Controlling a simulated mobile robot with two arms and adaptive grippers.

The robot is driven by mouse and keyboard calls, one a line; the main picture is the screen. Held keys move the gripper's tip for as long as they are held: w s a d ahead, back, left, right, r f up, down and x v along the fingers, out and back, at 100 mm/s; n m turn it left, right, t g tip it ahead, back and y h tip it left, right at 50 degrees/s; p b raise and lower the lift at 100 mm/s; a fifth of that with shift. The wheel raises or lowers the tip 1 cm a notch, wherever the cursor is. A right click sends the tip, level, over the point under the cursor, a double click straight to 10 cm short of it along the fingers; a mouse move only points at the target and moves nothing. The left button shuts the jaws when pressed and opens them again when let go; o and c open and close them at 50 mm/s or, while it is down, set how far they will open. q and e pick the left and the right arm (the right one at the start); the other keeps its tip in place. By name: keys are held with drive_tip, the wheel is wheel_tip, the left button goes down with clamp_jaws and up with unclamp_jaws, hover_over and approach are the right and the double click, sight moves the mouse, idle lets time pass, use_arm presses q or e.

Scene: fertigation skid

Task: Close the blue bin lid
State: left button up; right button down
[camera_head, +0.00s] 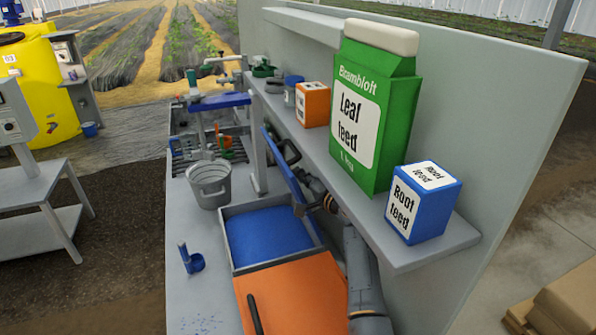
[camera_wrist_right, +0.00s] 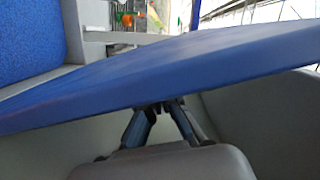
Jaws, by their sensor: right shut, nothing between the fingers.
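The blue lid (camera_head: 287,172) stands raised on the right side of a grey-walled bin (camera_head: 228,243) with blue contents (camera_head: 268,235). It leans, seen almost edge-on, with a black handle (camera_head: 286,152) at its upper part. My right gripper (camera_head: 308,190) is on the shelf side of the lid, partly hidden by it. In the right wrist view the lid (camera_wrist_right: 190,65) crosses above the right gripper (camera_wrist_right: 168,106). The fingers are together at the lid's lower edge, with nothing between them; whether they touch it I cannot tell. My left gripper is out of view.
An orange lid (camera_head: 293,295) lies in front of the bin. A shelf (camera_head: 425,245) overhangs on the right, carrying a green Leaf feed carton (camera_head: 372,105) and a blue Root feed box (camera_head: 423,203).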

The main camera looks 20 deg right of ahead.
drive_tip(key=shift+w+a, duration=0.15)
drive_tip(key=shift+w, duration=0.4)
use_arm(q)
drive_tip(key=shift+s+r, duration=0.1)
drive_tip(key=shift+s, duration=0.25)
